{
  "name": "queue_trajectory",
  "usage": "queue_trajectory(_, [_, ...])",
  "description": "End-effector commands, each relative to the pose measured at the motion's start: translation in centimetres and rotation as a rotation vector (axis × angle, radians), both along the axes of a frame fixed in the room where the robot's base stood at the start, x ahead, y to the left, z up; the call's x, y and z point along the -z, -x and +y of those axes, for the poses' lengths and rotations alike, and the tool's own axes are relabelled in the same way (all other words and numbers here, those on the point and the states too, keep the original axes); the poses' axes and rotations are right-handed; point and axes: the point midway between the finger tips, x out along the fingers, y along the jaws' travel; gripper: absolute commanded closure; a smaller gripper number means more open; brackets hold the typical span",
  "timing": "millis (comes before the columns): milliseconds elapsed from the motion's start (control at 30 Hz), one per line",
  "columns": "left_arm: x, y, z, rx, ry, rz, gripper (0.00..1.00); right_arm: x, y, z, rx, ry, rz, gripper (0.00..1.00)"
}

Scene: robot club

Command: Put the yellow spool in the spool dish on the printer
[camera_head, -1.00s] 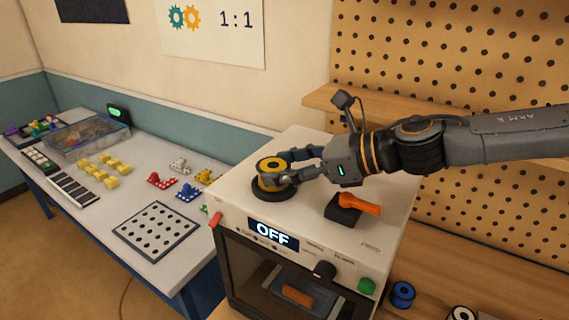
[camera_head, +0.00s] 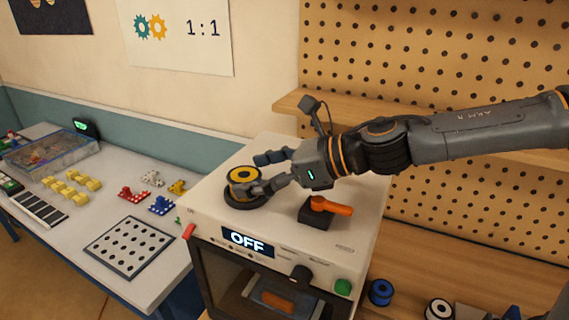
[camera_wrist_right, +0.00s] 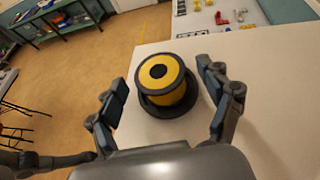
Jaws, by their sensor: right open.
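The yellow spool (camera_head: 242,177) has dark flanges and stands upright in the round black spool dish (camera_head: 240,203) on top of the white printer (camera_head: 208,204). In the right wrist view the spool (camera_wrist_right: 166,84) sits inside the rim of the dish (camera_wrist_right: 146,106). My right gripper (camera_head: 262,172) is open at the spool, with its fingers apart on either side of it. The right wrist view shows a gap between the spool and each finger of the gripper (camera_wrist_right: 165,92). My left gripper is not in view.
An orange-handled lever on a black block (camera_head: 318,215) stands on the printer's right side. The printer's display (camera_head: 247,242) reads OFF. A blue spool (camera_head: 381,292) and a white spool (camera_head: 439,309) are on the wooden bench at right. The left table holds small coloured parts and a perforated plate (camera_head: 128,246).

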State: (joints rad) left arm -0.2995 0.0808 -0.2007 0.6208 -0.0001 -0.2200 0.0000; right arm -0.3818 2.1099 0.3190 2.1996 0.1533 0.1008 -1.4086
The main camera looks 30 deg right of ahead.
Motion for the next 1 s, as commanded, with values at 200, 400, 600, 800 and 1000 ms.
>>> queue_trajectory(200, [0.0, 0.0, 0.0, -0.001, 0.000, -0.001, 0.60, -1.1, 1.3, -1.5, 0.001, 0.001, -0.007, 0.20])
queue_trajectory(400, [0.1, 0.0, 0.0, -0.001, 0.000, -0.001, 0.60, -2.0, 2.7, -3.2, 0.002, 0.001, -0.007, 0.20])
queue_trajectory(600, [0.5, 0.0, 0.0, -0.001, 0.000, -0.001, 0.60, -2.8, 4.1, -4.8, 0.000, 0.001, -0.008, 0.20])
queue_trajectory(800, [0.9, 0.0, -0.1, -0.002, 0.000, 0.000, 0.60, -3.6, 5.5, -6.4, 0.000, 0.000, -0.006, 0.20])
queue_trajectory(1000, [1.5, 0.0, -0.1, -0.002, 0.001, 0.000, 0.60, -4.3, 6.6, -7.7, 0.001, 0.002, -0.005, 0.20])
